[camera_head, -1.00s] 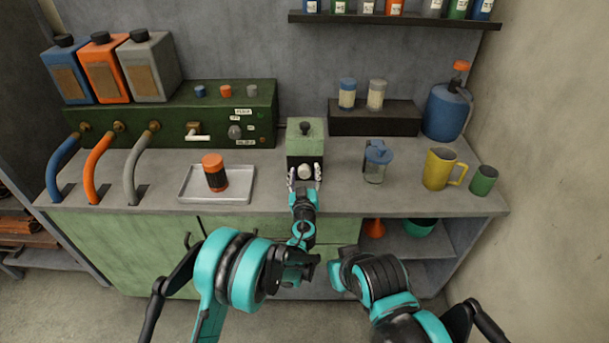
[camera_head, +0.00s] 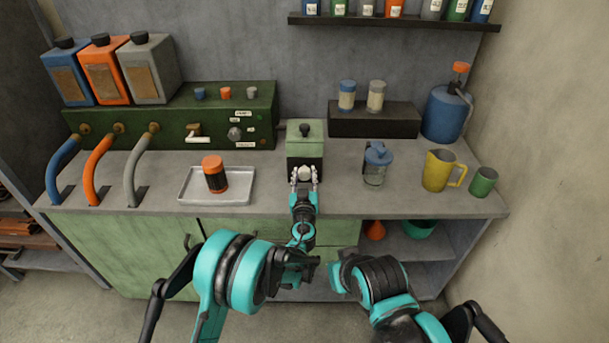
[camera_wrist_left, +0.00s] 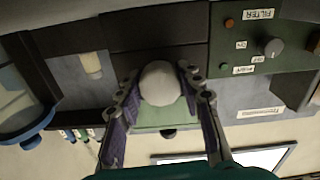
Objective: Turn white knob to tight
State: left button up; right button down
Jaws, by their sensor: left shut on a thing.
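The white knob (camera_head: 305,173) sits on the dark front of a small box with a green top (camera_head: 310,133) on the bench. My left gripper (camera_head: 304,179) is in front of the box with its fingers shut on the knob. In the left wrist view the round white knob (camera_wrist_left: 160,83) shows between the two fingertips of the left gripper (camera_wrist_left: 161,88), one on each side. No mark showing how tight the knob is can be made out. My right arm is folded at the lower right of the head view, and its gripper does not show.
A tray (camera_head: 245,193) with an orange-capped jar (camera_head: 214,175) lies left of the box. A green control panel (camera_head: 165,125) is behind the tray.

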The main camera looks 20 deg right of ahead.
pick_arm(q)
jog(key=m, duration=1.2)
jog(key=shift+m, duration=0.3)
jog(key=m, duration=0.3)
jog(key=shift+m, duration=0.4)
jog(key=m, duration=1.2)
jog(key=shift+m, duration=2.1)
